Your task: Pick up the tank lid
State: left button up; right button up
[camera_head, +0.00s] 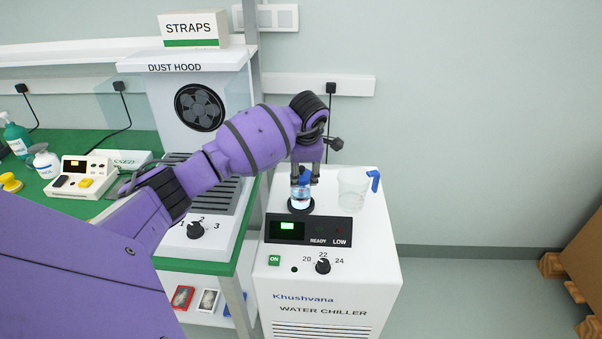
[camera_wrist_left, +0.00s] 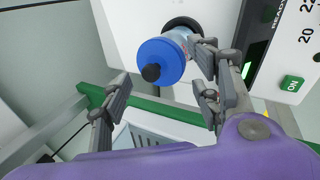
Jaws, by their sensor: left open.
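The tank lid is a round blue cap with a black knob (camera_wrist_left: 160,62), seen from above in the wrist view. It sits on a clear neck (camera_head: 300,197) with a black ring base, on top of the white water chiller (camera_head: 372,245). In the head view my gripper mostly hides the lid. My left gripper (camera_head: 305,178) points down over the neck. In the wrist view its fingers (camera_wrist_left: 160,88) are open, with the lid showing beyond and between their tips. I cannot tell whether any finger touches it. My right gripper is not in view.
A clear jug with a blue handle (camera_head: 353,188) stands on the chiller, close to the right of the gripper. The dust hood (camera_head: 200,75) and green bench (camera_head: 60,200) are at the left. Open floor (camera_head: 470,290) lies to the right.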

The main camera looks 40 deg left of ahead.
pick_arm(q)
jog(key=shift+x, duration=1)
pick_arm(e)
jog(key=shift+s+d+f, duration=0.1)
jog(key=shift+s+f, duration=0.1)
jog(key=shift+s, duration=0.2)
pick_arm(q)
jog(key=c, duration=1.1)
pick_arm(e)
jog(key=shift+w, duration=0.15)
pick_arm(q)
jog(key=shift+r, duration=0.1)
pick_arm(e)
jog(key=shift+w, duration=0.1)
